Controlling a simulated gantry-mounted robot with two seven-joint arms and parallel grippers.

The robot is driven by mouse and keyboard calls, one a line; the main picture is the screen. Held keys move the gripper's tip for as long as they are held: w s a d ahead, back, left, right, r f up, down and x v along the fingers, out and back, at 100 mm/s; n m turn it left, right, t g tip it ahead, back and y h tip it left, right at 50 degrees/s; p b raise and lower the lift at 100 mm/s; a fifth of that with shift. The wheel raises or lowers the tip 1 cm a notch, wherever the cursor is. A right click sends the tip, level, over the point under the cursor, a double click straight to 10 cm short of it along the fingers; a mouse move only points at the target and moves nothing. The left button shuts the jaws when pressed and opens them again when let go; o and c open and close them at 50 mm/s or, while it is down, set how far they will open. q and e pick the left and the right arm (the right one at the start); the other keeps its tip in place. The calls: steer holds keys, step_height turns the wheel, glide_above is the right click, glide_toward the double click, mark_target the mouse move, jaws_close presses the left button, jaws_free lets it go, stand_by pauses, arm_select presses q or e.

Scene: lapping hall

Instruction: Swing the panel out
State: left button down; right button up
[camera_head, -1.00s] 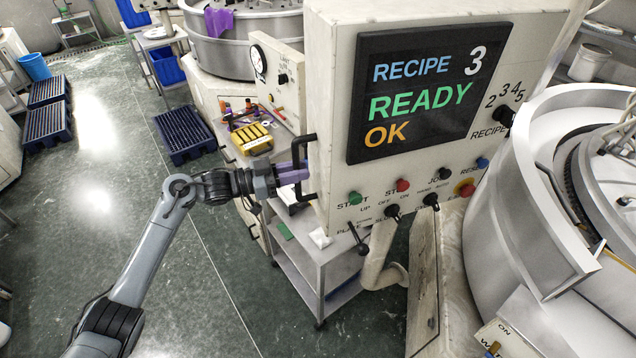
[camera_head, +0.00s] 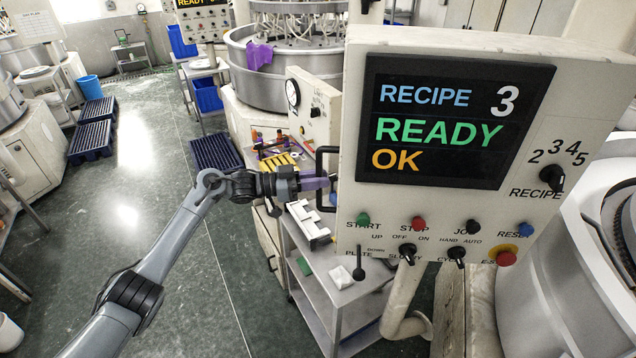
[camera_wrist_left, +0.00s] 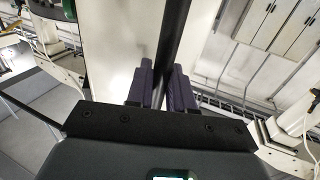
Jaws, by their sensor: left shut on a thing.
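The panel (camera_head: 530,105) is a pale control box with a dark screen reading RECIPE 3, READY, OK, above a row of buttons and switches. It stands right of centre in the head view. A black bar handle (camera_head: 322,165) is on its left edge. My left gripper (camera_head: 326,183) comes in from the left, its purple fingers shut on the handle. In the left wrist view the dark handle bar (camera_wrist_left: 172,45) runs between the two purple fingers (camera_wrist_left: 160,88). My right gripper is in neither view.
A grey trolley (camera_head: 340,296) with a white bracket stands below the panel. A round metal machine (camera_head: 575,265) is close on the right. Another round machine (camera_head: 310,63) and a gauge box (camera_head: 318,112) are behind. The floor (camera_head: 130,250) at left is mostly open.

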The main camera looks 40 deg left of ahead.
arm_select(q)
steer(key=shift+w+f, duration=0.15)
steer(key=shift+f, duration=0.2)
steer(key=c, duration=1.3)
jaws_free()
steer(key=shift+w, duration=0.15)
steer(key=shift+o, duration=1)
steer(key=shift+w+d+r, duration=0.2)
steer(key=shift+w+r, duration=0.05)
steer(key=shift+w, duration=0.1)
steer(key=shift+s+a, duration=0.1)
steer(key=shift+s, duration=0.1)
steer(key=b+v, duration=0.2)
steer(key=v, duration=0.8)
steer(key=shift+s+a, duration=0.15)
steer(key=shift+a, duration=0.05)
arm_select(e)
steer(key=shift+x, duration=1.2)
